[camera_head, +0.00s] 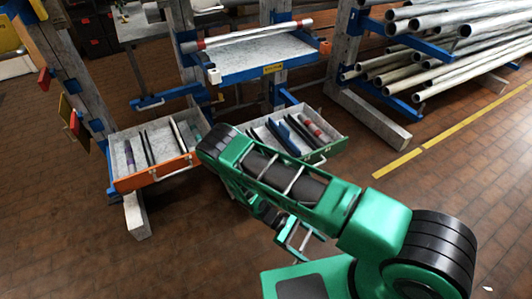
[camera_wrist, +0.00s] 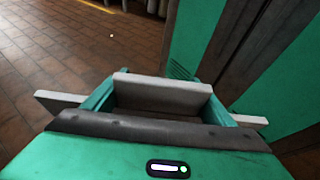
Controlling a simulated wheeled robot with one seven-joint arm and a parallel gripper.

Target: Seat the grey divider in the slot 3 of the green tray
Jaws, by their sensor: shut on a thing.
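My gripper (camera_wrist: 160,102) shows in the wrist view with its green fingers at either side of a light grey bar. I take this bar to be the grey divider (camera_wrist: 162,83), held clear of the trays; its lower part is hidden. Pale ends also stick out to both sides, and I cannot tell what they belong to. In the head view my gripper (camera_head: 299,236) is partly hidden by my arm. The green tray (camera_head: 331,149) lies beyond my arm, with several dark, blue and red pieces inside. My arm covers its near left part, and I cannot make out slot 3.
An orange-fronted tray (camera_head: 156,174) with upright dividers stands to the left. A blue-edged shelf (camera_head: 250,62) hangs above, between upright posts. Pipes (camera_head: 455,35) fill a rack at the right, above a pale foot beam (camera_head: 370,120). The tiled floor (camera_head: 450,190) is open at the right.

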